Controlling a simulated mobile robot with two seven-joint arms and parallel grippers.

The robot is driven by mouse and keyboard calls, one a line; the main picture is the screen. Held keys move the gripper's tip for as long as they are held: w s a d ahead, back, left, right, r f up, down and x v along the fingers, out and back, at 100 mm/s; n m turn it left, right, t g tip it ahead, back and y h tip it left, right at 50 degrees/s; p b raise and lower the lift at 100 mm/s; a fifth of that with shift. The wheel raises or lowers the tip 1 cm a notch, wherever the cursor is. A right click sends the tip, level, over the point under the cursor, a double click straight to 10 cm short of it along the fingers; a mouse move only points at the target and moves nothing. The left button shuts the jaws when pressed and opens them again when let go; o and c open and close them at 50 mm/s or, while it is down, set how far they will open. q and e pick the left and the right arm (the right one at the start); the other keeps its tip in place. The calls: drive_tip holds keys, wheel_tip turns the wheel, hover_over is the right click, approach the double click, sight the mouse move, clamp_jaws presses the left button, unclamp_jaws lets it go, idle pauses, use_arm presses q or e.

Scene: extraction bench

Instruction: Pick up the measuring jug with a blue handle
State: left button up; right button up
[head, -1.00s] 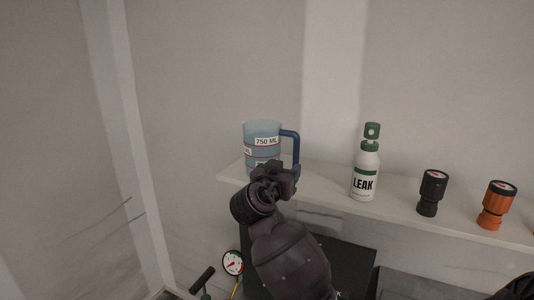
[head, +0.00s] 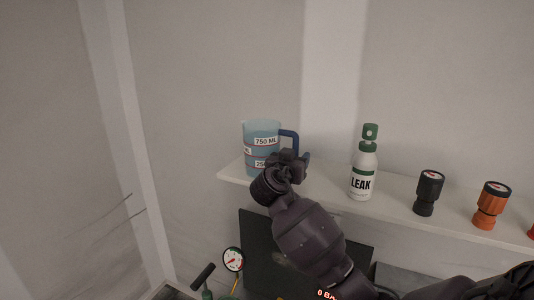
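The measuring jug (head: 262,136) is translucent blue with volume labels, one reading 750 ML, and a dark blue handle (head: 291,137) on its right side. It stands upright at the left end of the white shelf. My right gripper (head: 292,160) is at the handle, in front of its lower part, and hides that part. Its fingers are too dark and small to tell whether they are open or shut, or whether they touch the handle. My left gripper is not in view.
On the shelf (head: 328,195), a white LEAK bottle (head: 363,181) with a green top stands right of the jug. Further right are a black fitting (head: 428,192) and an orange one (head: 491,205). A pressure gauge (head: 233,259) and dark panel (head: 255,240) are below.

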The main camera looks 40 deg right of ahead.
clamp_jaws()
idle(1.2)
drive_tip(key=shift+r, duration=0.15)
